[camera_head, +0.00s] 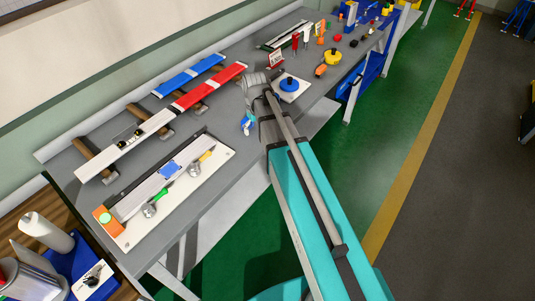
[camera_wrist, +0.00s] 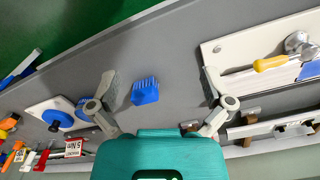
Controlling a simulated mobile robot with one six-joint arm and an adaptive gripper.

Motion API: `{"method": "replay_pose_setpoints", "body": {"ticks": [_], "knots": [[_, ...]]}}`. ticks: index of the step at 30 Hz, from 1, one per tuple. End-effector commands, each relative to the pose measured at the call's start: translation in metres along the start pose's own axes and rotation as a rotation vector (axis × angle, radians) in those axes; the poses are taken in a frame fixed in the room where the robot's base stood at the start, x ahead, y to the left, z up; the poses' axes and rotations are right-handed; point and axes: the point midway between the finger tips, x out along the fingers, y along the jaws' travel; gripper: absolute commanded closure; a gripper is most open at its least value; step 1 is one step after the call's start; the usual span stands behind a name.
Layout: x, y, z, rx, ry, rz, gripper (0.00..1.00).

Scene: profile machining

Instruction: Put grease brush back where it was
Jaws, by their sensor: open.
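A small blue comb-like piece with bristles, which looks like the grease brush (camera_wrist: 145,92), lies on the bare grey tabletop in the wrist view. In the head view it shows as a small blue and white shape (camera_head: 247,123) at the table's front side, left of my arm. My gripper (camera_wrist: 160,78) is open and empty, with its two fingers spread on either side of the brush in the wrist picture. They are apart from it.
A white board (camera_head: 222,158) with tools and a blue cloth-like square lies left of the brush. A smaller board with a blue round part (camera_head: 290,84) is on the right. Blue and red profiles (camera_head: 210,88) lie behind. Bare tabletop surrounds the brush.

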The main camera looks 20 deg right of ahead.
Motion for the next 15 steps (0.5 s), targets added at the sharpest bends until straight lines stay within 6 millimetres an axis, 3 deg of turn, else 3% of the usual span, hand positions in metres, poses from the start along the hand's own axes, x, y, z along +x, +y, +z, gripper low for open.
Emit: {"method": "replay_pose_setpoints", "body": {"ticks": [1, 6, 10, 15], "knots": [[0.000, -0.009, 0.034, 0.044, 0.000, 0.000, 0.00], [0.000, -0.025, 0.092, 0.181, -0.001, 0.001, 0.00], [0.000, -0.032, 0.117, 0.248, -0.001, 0.001, 0.00], [0.000, -0.035, 0.128, 0.284, -0.001, 0.001, 0.00]]}}
